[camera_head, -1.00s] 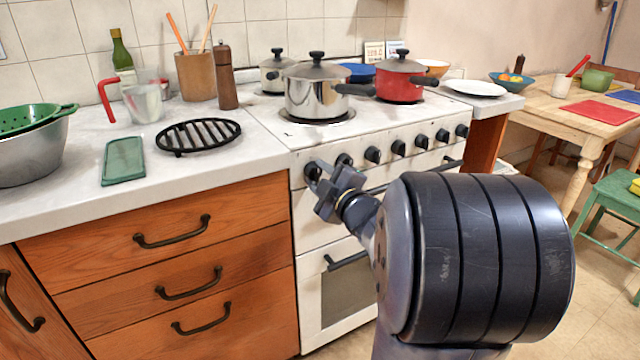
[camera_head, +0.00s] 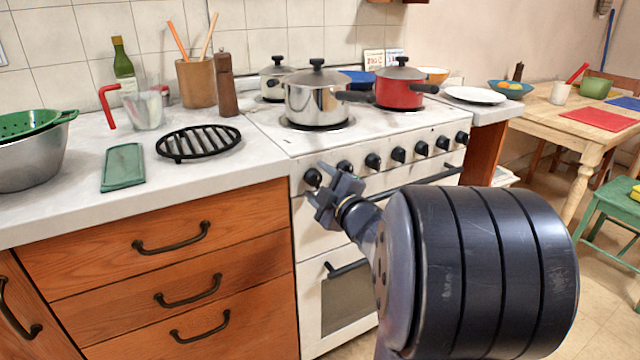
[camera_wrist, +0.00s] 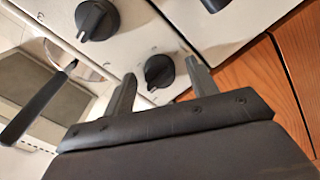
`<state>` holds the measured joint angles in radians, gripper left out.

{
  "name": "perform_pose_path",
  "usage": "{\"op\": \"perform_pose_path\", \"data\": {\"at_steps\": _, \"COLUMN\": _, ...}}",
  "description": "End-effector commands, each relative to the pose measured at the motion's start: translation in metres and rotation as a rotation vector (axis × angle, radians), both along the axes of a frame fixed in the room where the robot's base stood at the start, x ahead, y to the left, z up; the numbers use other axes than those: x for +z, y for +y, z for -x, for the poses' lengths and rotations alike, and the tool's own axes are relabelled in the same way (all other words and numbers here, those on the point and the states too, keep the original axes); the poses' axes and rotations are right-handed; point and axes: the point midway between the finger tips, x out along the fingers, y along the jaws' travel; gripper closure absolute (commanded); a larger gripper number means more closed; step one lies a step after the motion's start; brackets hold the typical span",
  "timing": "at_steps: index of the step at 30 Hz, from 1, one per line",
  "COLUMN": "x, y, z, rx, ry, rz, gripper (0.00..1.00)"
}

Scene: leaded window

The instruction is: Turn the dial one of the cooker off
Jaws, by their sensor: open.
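The white cooker (camera_head: 380,185) has a row of black dials along its front panel. The leftmost dial (camera_head: 312,177) is at the panel's left end, close to my gripper (camera_head: 320,186). In the wrist view, a round black dial (camera_wrist: 158,72) shows between and just beyond the two fingertips of my gripper (camera_wrist: 161,87). My gripper is open, with a finger on each side of that dial in the picture. I cannot tell whether either finger touches it. A second dial (camera_wrist: 97,20), with a raised grip bar, sits to its upper left.
A steel pot (camera_head: 316,100) and a red pot (camera_head: 400,90) stand on the cooker. The oven handle (camera_head: 348,268) is below the panel. Wooden drawers (camera_head: 170,240) adjoin on the left. A black grate (camera_head: 198,141) lies on the worktop.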

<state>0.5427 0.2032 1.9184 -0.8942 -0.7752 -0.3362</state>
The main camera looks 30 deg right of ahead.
Motion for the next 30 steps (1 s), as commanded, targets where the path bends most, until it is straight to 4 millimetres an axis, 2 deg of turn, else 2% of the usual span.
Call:
{"op": "perform_pose_path", "data": {"at_steps": 7, "x": 0.001, "y": -0.001, "z": 0.008, "rx": -0.001, "ry": 0.000, "rz": 0.000, "gripper": 0.45}}
{"op": "perform_pose_path", "data": {"at_steps": 19, "x": 0.002, "y": -0.004, "z": 0.084, "rx": -0.004, "ry": 0.000, "rz": 0.000, "gripper": 0.45}}
{"op": "perform_pose_path", "data": {"at_steps": 24, "x": 0.001, "y": -0.004, "z": 0.102, "rx": -0.003, "ry": -0.001, "rz": 0.001, "gripper": 0.45}}
{"op": "perform_pose_path", "data": {"at_steps": 30, "x": 0.000, "y": -0.004, "z": 0.108, "rx": 0.000, "ry": 0.000, "rz": 0.000, "gripper": 0.45}}
